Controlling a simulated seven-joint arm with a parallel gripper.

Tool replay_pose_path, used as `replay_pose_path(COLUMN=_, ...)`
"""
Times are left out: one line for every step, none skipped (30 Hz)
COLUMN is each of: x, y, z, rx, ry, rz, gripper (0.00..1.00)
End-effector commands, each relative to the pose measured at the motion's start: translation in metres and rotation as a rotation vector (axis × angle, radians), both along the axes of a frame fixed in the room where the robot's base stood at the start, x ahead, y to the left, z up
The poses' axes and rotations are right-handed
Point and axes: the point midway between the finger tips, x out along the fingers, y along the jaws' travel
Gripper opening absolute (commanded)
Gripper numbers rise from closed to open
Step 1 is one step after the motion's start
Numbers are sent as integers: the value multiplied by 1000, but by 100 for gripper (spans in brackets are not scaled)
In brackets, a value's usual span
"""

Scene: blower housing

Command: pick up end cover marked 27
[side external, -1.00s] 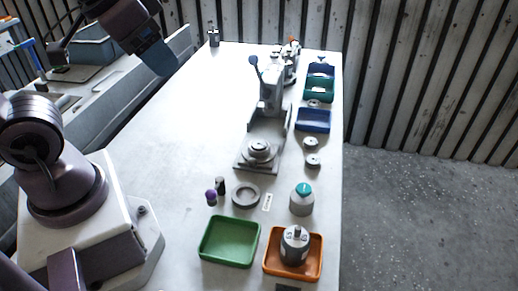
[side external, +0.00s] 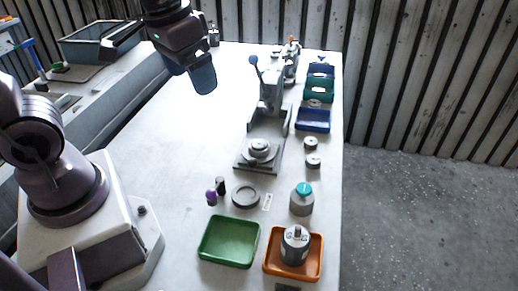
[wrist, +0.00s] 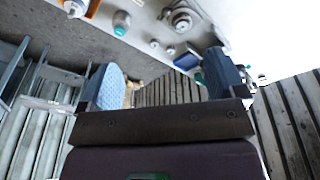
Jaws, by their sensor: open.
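No number 27 can be read on any part in these views. Two small round grey covers, a farther one (side external: 310,143) and a nearer one (side external: 313,161), sit near the table's right edge. Either could be the end cover; I cannot tell which. Small discs also show in the wrist view, one of them pale (wrist: 155,43). My gripper (side external: 203,82) is open and empty, high above the table's far left part, well left of the covers. Its two blue fingers show spread apart in the wrist view (wrist: 165,82).
A press (side external: 270,95) with a base plate stands mid-table. Blue and green bins (side external: 314,120) line the back right. A teal-capped bottle (side external: 301,202), grey ring (side external: 245,196), green tray (side external: 230,242) and orange tray (side external: 318,262) holding a grey housing (side external: 294,246) are nearer. The table's left side is clear.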

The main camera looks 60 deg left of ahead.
Motion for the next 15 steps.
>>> replay_pose_path(x=13, y=3, z=-11, rx=-13, ry=48, rz=53, gripper=89)
replay_pose_path(x=21, y=5, z=-17, rx=-21, ry=69, rz=91, gripper=89)
replay_pose_path(x=31, y=8, z=-25, rx=-31, ry=97, rz=146, gripper=89)
replay_pose_path(x=39, y=10, z=-31, rx=-38, ry=116, rz=189, gripper=89)
replay_pose_path(x=47, y=13, z=-38, rx=-43, ry=136, rz=235, gripper=89)
replay_pose_path(x=57, y=16, z=-48, rx=-50, ry=160, rz=301, gripper=89)
replay_pose_path(x=64, y=19, z=-56, rx=-54, ry=178, rz=352, gripper=89)
replay_pose_path(x=72, y=22, z=-64, rx=-57, ry=195, rz=407, gripper=89)
replay_pose_path(x=81, y=26, z=-75, rx=-60, ry=214, rz=480, gripper=89)
replay_pose_path(x=88, y=28, z=-84, rx=-62, ry=227, rz=536, gripper=89)
replay_pose_path(x=95, y=31, z=-92, rx=-63, ry=238, rz=592, gripper=89)
replay_pose_path(x=103, y=35, z=-104, rx=-63, ry=251, rz=668, gripper=89)
replay_pose_path(x=109, y=38, z=-112, rx=-63, ry=259, rz=726, gripper=89)
replay_pose_path(x=115, y=41, z=-120, rx=-63, ry=265, rz=786, gripper=89)
replay_pose_path(x=123, y=44, z=-130, rx=-63, ry=270, rz=866, gripper=89)
